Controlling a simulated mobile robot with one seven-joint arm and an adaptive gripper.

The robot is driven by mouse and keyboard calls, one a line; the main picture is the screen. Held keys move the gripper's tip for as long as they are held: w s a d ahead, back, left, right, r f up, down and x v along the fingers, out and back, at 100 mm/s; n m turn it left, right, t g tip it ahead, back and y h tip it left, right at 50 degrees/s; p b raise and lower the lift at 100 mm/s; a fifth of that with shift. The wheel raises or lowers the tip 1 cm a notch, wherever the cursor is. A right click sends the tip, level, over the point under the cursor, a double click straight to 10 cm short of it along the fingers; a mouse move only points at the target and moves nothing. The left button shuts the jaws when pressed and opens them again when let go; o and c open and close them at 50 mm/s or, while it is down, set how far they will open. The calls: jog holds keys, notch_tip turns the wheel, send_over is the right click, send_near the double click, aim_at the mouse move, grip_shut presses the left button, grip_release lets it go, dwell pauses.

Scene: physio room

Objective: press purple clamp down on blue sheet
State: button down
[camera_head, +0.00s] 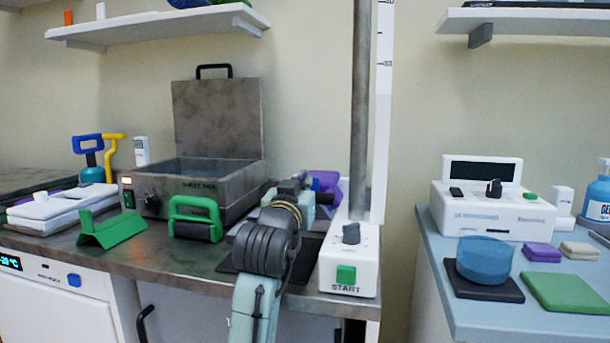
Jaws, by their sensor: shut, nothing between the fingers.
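A purple piece (327,180), which looks like the purple clamp, shows at the back right of the dark bench, just left of the white START unit. My arm reaches in from the front and covers much of this spot. My gripper (303,188) is shut and empty, close in front of and left of the purple piece in the picture. I cannot tell whether they touch. The blue sheet cannot be made out clearly; my arm hides the area under and around the clamp.
Left of my arm stand a grey lidded SHEET PAN heater (185,190), a green-framed roller (195,218) and a green angled piece (111,229). The white START unit (349,262) and a tall post (361,110) stand close on the right. A second blue-topped table (440,245) is beyond a gap.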

jog(key=shift+s+f, duration=0.1)
jog(key=shift+f, duration=0.4)
